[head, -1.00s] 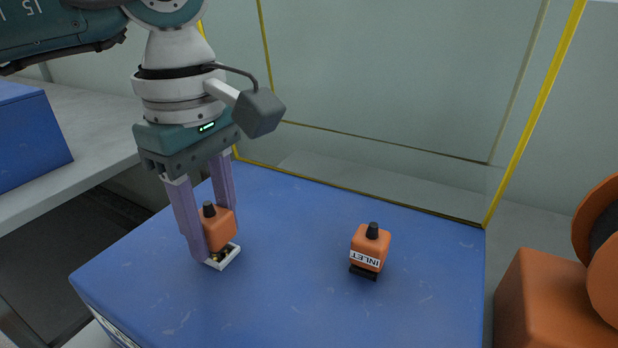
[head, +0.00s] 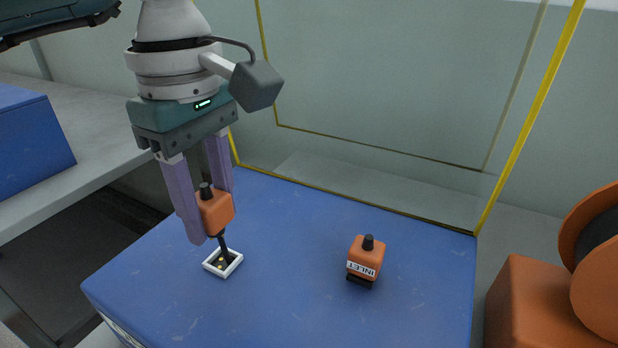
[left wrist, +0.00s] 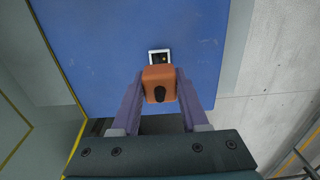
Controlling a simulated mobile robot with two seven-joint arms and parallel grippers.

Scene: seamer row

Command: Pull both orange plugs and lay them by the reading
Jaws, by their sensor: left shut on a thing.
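My left gripper (head: 203,205) is shut on an orange plug (head: 215,212) with a black knob on top. The plug is lifted above a white-rimmed socket (head: 223,263) in the blue box top, and its dark lower part reaches down toward the opening. I cannot tell whether its tip is clear of the socket. The left wrist view shows the plug (left wrist: 159,82) between the fingers, with the socket (left wrist: 160,52) just beyond. A second orange plug (head: 365,256), labelled INLET, sits upright on a black base to the right, with no gripper at it. No reading is visible. My right gripper is not in view.
The blue box top (head: 300,250) is clear around the plugs. A yellow-edged clear panel (head: 380,90) stands behind it. An orange machine part (head: 540,305) is at the right. Another blue box (head: 32,140) sits on a grey bench at the left.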

